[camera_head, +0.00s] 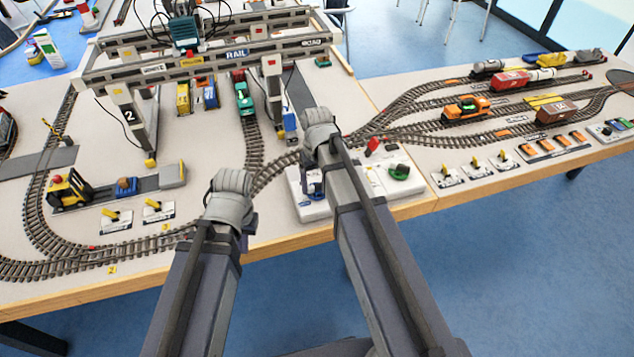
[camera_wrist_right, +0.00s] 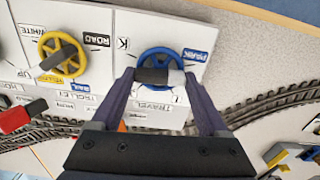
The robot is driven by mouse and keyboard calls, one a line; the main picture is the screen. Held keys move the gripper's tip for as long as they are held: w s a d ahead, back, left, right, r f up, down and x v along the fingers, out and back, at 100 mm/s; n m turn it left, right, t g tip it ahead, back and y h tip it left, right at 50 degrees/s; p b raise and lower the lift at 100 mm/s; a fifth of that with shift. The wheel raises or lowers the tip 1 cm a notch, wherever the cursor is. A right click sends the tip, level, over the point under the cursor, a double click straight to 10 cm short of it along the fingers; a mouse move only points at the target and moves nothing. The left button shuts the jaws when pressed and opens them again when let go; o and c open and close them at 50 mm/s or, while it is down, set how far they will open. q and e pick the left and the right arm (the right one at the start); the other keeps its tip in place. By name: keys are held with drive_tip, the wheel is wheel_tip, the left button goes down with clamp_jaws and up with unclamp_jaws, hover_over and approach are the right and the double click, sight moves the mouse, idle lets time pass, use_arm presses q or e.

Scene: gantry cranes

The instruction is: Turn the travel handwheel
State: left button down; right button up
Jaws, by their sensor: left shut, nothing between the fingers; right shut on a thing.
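In the right wrist view, the blue travel handwheel (camera_wrist_right: 176,53) stands on a white panel, with a TRAVEL label below it and a PARK label beside it. My right gripper (camera_wrist_right: 160,78) is shut on the dark grey grip of this wheel, one finger at each end. In the head view, my right gripper (camera_head: 320,135) is over the white control panel (camera_head: 312,212) at the table's front edge, its fingertips hidden. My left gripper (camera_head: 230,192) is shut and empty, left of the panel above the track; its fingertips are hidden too.
A yellow handwheel (camera_wrist_right: 62,56) and a red-tipped lever (camera_wrist_right: 20,116) are near the blue wheel. A second panel with a green knob (camera_head: 400,172) stands to the right. The gantry crane (camera_head: 205,55) spans the tracks behind. A forklift (camera_head: 70,190) stands at left.

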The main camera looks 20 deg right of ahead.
sight(317, 184)
drive_tip(key=shift+n, duration=1.1)
drive_tip(key=o, duration=1.2)
drive_tip(key=shift+o, duration=0.2)
drive_tip(key=shift+r, duration=0.1)
wheel_tip(317, 184, up, 8)
drive_tip(key=p, duration=0.8)
drive_tip(key=shift+f, duration=0.2)
